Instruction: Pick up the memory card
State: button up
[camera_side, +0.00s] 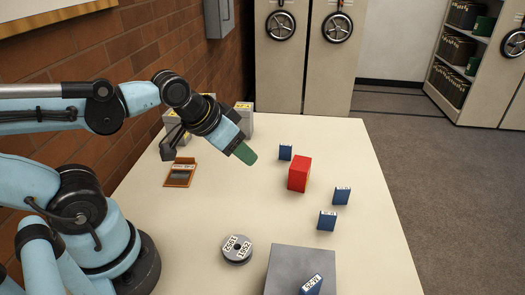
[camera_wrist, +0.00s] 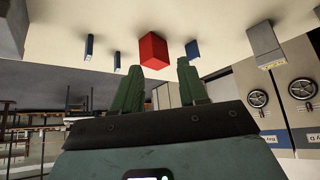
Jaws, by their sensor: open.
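Several small blue upright pieces with white labels look like memory cards; I cannot tell which one is meant. One blue card (camera_side: 285,152) stands behind and left of the red block, another (camera_side: 341,195) stands to the right, and a third (camera_side: 327,220) stands nearer. A fourth blue piece (camera_side: 311,286) is at a grey box, cut by the lower edge. In the wrist view, blue cards show at left (camera_wrist: 89,47), (camera_wrist: 117,60) and right (camera_wrist: 193,50) of the red block. My gripper (camera_side: 245,153), with green fingers also in the wrist view (camera_wrist: 157,80), is open, empty and above the table, apart from the cards.
A red block (camera_side: 298,174) stands among the blue cards. A round grey reel (camera_side: 236,250) with labels and a grey box (camera_side: 286,262) lie in front. An orange-framed item (camera_side: 181,174) lies at left, with grey boxes behind. The table's middle is clear.

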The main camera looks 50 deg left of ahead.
jog(key=m+g, duration=0.7)
jog(key=m, duration=0.3)
send_over(329, 214)
notch_tip(329, 214, down, 12)
jog(key=shift+f, duration=0.25)
grip_shut()
